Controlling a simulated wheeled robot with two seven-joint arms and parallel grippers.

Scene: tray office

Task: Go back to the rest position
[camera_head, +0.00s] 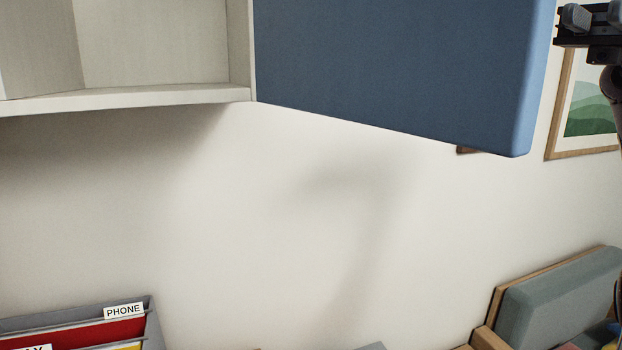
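My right gripper (594,16) is in the top right corner, partly cut off by the picture's edge. Its two grey fingers stand apart with nothing seen between them. It is beside the outer edge of a blue cabinet door (400,65), with a small gap in the picture. My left gripper is out of view.
The blue door stands swung open from a pale wall cabinet (130,98), whose visible inside is empty. A grey file holder (153,325) with a PHONE label is at lower left. A framed picture (552,110) hangs at right above a grey-cushioned wooden seat (560,295).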

